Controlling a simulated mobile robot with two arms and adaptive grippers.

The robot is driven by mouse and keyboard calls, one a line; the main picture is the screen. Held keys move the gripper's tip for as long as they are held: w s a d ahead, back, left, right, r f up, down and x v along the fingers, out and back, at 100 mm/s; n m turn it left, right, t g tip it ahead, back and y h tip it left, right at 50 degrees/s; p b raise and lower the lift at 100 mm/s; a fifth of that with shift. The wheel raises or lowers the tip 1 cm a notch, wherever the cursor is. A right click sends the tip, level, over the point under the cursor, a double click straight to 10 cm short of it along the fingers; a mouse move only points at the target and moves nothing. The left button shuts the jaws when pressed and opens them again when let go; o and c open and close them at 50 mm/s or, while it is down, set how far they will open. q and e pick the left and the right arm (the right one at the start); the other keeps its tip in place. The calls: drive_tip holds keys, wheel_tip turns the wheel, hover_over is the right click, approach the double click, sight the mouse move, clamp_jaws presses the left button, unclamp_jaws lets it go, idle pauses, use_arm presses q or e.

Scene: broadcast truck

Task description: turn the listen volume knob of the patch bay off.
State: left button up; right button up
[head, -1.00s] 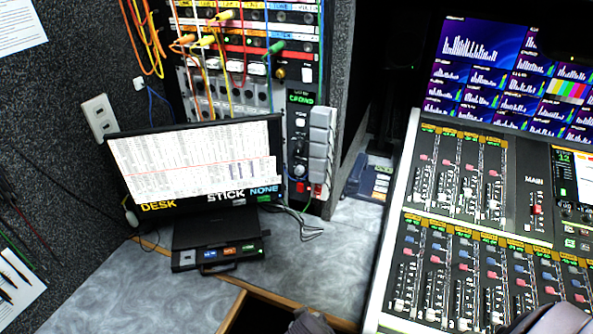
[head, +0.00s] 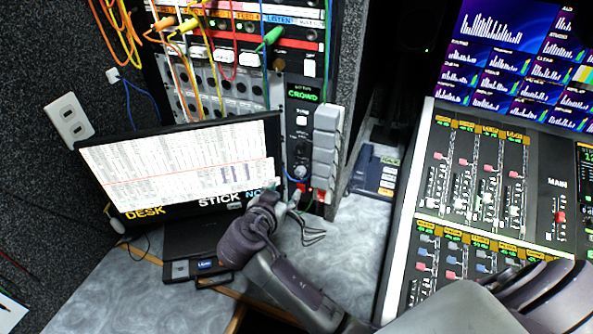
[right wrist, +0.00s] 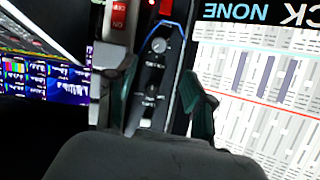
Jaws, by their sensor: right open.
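The patch bay (head: 240,80) stands at the back, with plugged coloured cables. A narrow panel at its right carries a green "CROWD" display, a white button and a silver round knob (head: 301,171), low on the panel. In the right wrist view this knob (right wrist: 159,45) shows upside down inside a blue outline, with a dark control nearer my gripper. Its label is too small to read. My right gripper (head: 281,198) is open, below and in front of the knob. In the right wrist view its fingers (right wrist: 160,100) are apart with nothing between them, short of the knob.
A laptop-like screen (head: 180,165) stands close left of my right gripper. Grey blocks (head: 326,150) and a red switch (right wrist: 119,14) sit beside the panel. Loose cables (head: 312,232) lie on the counter below. A mixing console (head: 480,190) fills the right side.

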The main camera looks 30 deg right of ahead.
sight(299, 174)
drive_tip(key=p+x, duration=0.2)
drive_tip(key=x, duration=0.8)
drive_tip(key=shift+w+d+f, duration=0.25)
drive_tip(key=shift+w+d, duration=0.1)
drive_tip(key=shift+d, duration=0.05)
drive_tip(key=shift+w+d+f, duration=0.1)
drive_tip(key=shift+f, duration=0.05)
use_arm(q)
drive_tip(key=shift+s+a+r, duration=0.15)
drive_tip(key=shift+r, duration=0.45)
drive_tip(key=shift+s+a+r, duration=0.1)
drive_tip(key=shift+r, duration=0.45)
drive_tip(key=shift+s, duration=0.1)
use_arm(e)
drive_tip(key=shift+c, duration=0.3)
drive_tip(key=shift+c, duration=1.3)
use_arm(q)
drive_tip(key=shift+s, duration=0.3)
use_arm(e)
clamp_jaws()
